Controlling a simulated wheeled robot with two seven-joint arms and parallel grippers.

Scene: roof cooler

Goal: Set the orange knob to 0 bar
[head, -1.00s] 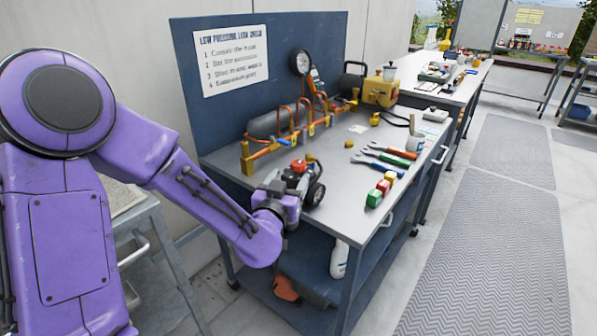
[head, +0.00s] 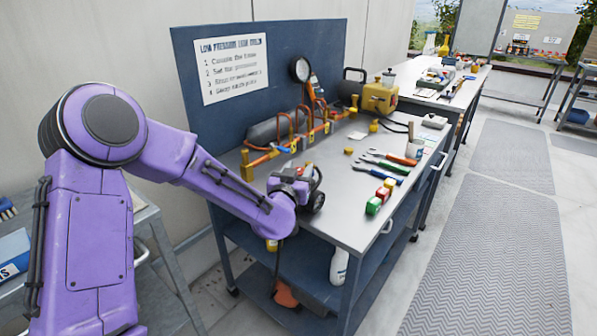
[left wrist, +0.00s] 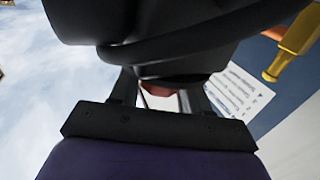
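My left gripper (head: 296,180) is at the black wheeled device (head: 317,201) on the near left of the workbench, and my purple wrist hides much of that device. In the left wrist view the device's dark body (left wrist: 165,35) fills the top. A red-orange part (left wrist: 165,93), probably the knob, shows between the black fingers. The fingertips are hidden behind the dark body, so I cannot tell whether they grip it. The knob's setting and any scale cannot be read. My right gripper is not in view.
The workbench (head: 345,213) carries an orange pipe manifold (head: 300,142), a round gauge (head: 300,69), a yellow box (head: 380,98), wrenches (head: 378,167) and coloured blocks (head: 379,197). A blue back panel with an instruction sheet (head: 232,66) stands behind. The aisle mat (head: 480,250) is clear.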

